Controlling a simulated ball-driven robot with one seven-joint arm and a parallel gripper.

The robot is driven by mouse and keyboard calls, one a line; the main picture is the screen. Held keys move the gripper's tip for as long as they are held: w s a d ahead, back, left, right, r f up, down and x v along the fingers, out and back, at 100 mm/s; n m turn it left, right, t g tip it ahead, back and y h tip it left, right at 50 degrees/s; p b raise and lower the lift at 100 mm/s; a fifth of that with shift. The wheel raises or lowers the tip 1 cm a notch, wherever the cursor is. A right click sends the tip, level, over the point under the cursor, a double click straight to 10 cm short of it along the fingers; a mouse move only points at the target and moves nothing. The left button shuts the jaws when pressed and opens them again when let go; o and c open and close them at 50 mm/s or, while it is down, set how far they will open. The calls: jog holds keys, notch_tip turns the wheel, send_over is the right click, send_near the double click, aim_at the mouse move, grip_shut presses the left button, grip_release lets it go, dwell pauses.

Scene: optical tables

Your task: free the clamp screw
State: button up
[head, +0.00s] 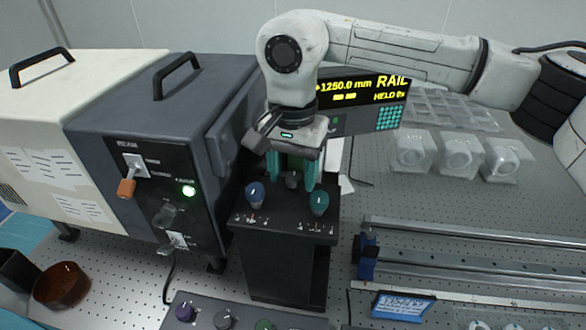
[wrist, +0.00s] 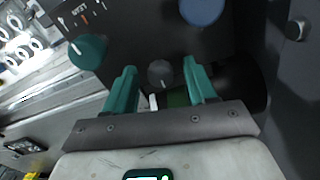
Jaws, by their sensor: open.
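A black box-shaped stand (head: 280,262) carries a blue knob (head: 255,193), a teal knob (head: 319,202) and a small grey knob (head: 293,180) farther back between them. I cannot tell for certain which part is the clamp screw. My gripper (head: 292,186) points down at the back of the stand, its teal fingers apart on either side of the grey knob. In the wrist view the grey knob (wrist: 160,74) shows between the open fingertips (wrist: 160,68), with the teal knob (wrist: 87,50) to the left and the blue knob (wrist: 202,9) above right. I see no contact with the grey knob.
A dark instrument box (head: 145,150) with an orange-handled switch and lit green lamp stands left. A metal rail (head: 470,255) with a blue carriage (head: 367,256) lies right. A knob panel (head: 240,318) is in front.

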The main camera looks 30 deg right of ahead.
grip_shut()
dwell(0.3)
